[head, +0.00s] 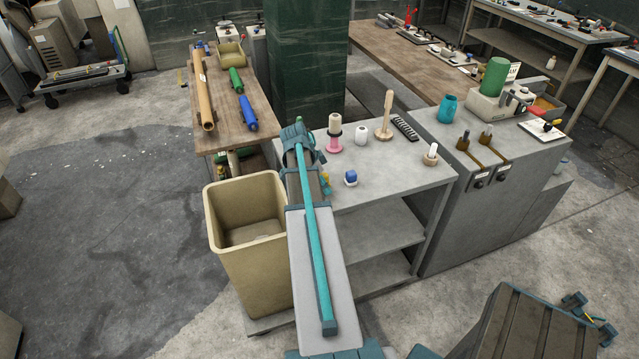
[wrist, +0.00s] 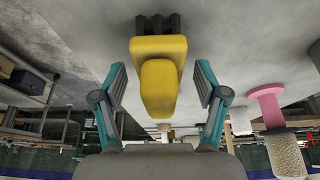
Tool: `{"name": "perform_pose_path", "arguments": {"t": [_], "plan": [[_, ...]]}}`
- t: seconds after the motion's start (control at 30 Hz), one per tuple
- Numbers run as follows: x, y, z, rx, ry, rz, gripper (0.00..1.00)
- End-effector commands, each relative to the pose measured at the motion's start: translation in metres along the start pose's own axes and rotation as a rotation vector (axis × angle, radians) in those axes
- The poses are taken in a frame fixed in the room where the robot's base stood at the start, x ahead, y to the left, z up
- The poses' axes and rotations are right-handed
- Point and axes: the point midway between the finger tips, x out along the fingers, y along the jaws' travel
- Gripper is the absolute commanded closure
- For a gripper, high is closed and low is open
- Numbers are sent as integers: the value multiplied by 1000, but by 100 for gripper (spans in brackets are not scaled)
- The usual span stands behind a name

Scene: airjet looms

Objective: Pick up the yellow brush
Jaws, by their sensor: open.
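The yellow brush (wrist: 158,80) is in the middle of the wrist view, with dark bristles at its far end close to the grey table surface. My gripper (wrist: 161,68) is open, with one teal finger on each side of the brush. Gaps show between the brush and both fingers, so they do not grip it. In the head view, only a small yellow part of the brush (head: 326,179) shows beside my gripper (head: 324,186) at the near left edge of the grey table (head: 385,175). My arm hides the rest.
A small blue and white item (head: 350,178) stands just right of my gripper. A tan bin (head: 225,270) stands left of the table.

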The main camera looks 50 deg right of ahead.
Motion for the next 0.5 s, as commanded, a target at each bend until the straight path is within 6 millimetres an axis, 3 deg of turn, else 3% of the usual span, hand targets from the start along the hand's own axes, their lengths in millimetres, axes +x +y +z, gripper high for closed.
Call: {"name": "perform_pose_path", "arguments": {"t": [0.2,0.5], "plan": [[0,0,0,0,0,-1,27],[0,0,0,0,0,-1,77]]}}
